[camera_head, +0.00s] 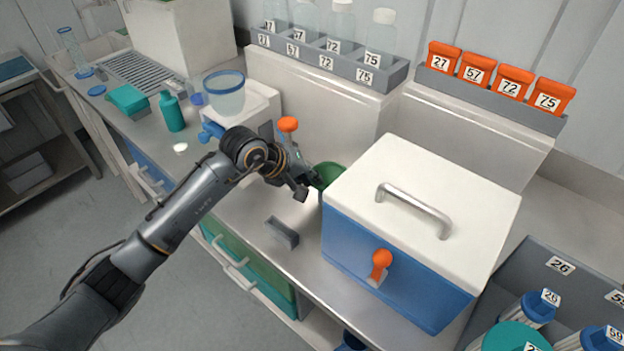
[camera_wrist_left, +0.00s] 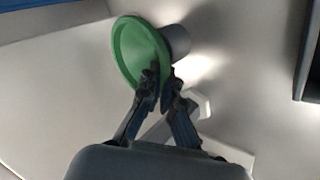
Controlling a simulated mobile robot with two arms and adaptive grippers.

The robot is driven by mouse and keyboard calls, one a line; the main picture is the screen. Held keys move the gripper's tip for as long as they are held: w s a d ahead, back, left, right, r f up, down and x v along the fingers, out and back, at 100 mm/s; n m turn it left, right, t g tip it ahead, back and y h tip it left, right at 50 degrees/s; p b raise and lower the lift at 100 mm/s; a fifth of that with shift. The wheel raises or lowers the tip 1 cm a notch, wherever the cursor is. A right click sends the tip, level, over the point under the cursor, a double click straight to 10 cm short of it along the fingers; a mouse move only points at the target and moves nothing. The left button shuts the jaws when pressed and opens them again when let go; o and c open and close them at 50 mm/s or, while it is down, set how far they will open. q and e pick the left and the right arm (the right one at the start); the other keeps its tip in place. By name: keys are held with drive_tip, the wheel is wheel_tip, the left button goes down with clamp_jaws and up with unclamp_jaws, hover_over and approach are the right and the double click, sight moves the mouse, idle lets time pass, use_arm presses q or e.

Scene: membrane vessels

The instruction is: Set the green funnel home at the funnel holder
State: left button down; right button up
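The green funnel (camera_head: 328,173) stands out beside the left wall of the blue cooler box, partly hidden by my left gripper (camera_head: 305,187). In the left wrist view the green funnel (camera_wrist_left: 138,52) shows its wide round mouth tilted. A grey cylinder (camera_wrist_left: 175,41) is behind it; I cannot tell if this is its stem or the funnel holder. My left gripper (camera_wrist_left: 162,84) has its fingers close together at the lower rim, one in front and one behind, pinching the funnel wall. I cannot clearly pick out the funnel holder. My right gripper is not in view.
The blue cooler box (camera_head: 385,255) with a white lid stands close on the right. A small grey block (camera_head: 282,232) lies near the bench's front edge. A clear vessel (camera_head: 226,95) stands behind on the left. The steel bench (camera_head: 240,207) is clear around the block.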

use_arm(q)
drive_tip(key=shift+s+f, duration=0.1)
drive_tip(key=shift+f, duration=0.15)
drive_tip(key=c, duration=1.4)
unclamp_jaws()
drive_tip(key=shift+c, duration=0.2)
drive_tip(key=shift+r, duration=0.1)
drive_tip(key=shift+a+r, duration=0.1)
drive_tip(key=v, duration=1.1)
drive_tip(key=shift+a+r, duration=0.15)
drive_tip(key=shift+r, duration=0.1)
